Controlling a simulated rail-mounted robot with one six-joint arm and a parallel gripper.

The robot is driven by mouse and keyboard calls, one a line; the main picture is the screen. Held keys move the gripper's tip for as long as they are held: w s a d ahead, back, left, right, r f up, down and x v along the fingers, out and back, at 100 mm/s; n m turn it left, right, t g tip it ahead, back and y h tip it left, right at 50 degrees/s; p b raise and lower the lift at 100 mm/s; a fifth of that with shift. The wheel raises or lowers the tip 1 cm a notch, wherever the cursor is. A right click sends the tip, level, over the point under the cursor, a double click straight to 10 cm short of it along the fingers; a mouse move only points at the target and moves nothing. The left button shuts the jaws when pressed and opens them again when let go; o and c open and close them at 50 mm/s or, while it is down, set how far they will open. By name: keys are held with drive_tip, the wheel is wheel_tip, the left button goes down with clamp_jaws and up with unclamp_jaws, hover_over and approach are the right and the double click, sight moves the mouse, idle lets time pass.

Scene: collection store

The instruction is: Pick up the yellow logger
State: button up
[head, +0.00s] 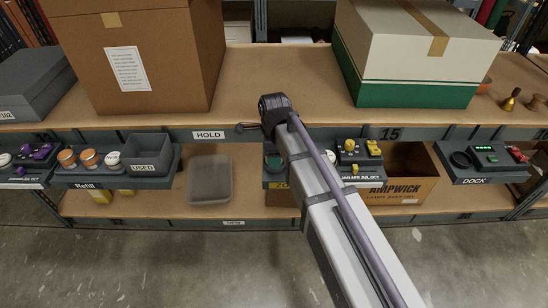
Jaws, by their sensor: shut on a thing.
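My arm reaches up from the lower right, and its dark wrist is in front of the upper shelf's front edge. A dark tray (362,182) on the right of the arm holds small yellow-and-dark devices: a yellow logger (374,147), another yellow piece (349,145) and one nearer the front (355,168). My gripper is up and left of them. My arm hides the tray's middle.
A cardboard box (160,60) and a green-and-white box (415,55) stand on the upper shelf, with bare shelf between. Below are a tray with purple devices (40,152), a USED bin (148,155), a clear container (209,180), an AMPWICK carton (405,190) and a DOCK tray (485,165).

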wheel_tip(320, 180, up, 10)
drive_tip(key=p, duration=1)
drive_tip(key=shift+r, duration=0.15)
